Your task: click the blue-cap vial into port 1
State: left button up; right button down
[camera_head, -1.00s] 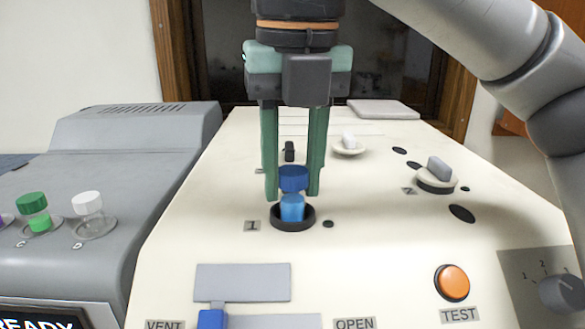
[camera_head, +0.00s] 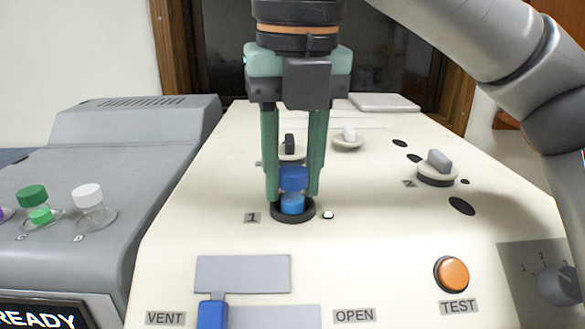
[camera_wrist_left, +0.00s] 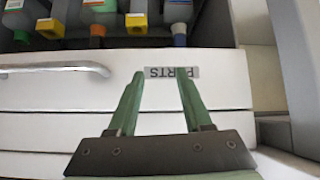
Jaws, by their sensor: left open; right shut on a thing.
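The blue-cap vial (camera_head: 293,181) stands upright in port 1 (camera_head: 277,214), a black ring beside the label "1". Its lower part is hidden inside the ring. My right gripper (camera_head: 293,190) points down from above and is shut on the vial, one green finger on each side of the cap. A small lamp (camera_head: 328,215) just right of the port is lit white. My left gripper (camera_wrist_left: 156,75) shows only in the left wrist view. It is open and empty, in front of a white drawer front with a "PARTS" label (camera_wrist_left: 171,72).
A grey unit at the left holds a green-cap vial (camera_head: 33,196) and a white-cap vial (camera_head: 88,196). The white panel carries a blue slider (camera_head: 212,314), an orange TEST button (camera_head: 452,273) and port 2 with its knob (camera_head: 438,161).

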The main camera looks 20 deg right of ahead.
jog(key=shift+c, duration=2.2)
grip_release()
notch_tip(320, 180, up, 12)
jog(key=s, duration=0.1)
jog(key=shift+s+r+p, duration=0.2)
jog(key=shift+s+p, duration=0.05)
jog(key=shift+p, duration=0.05)
jog(key=shift+a, duration=0.1)
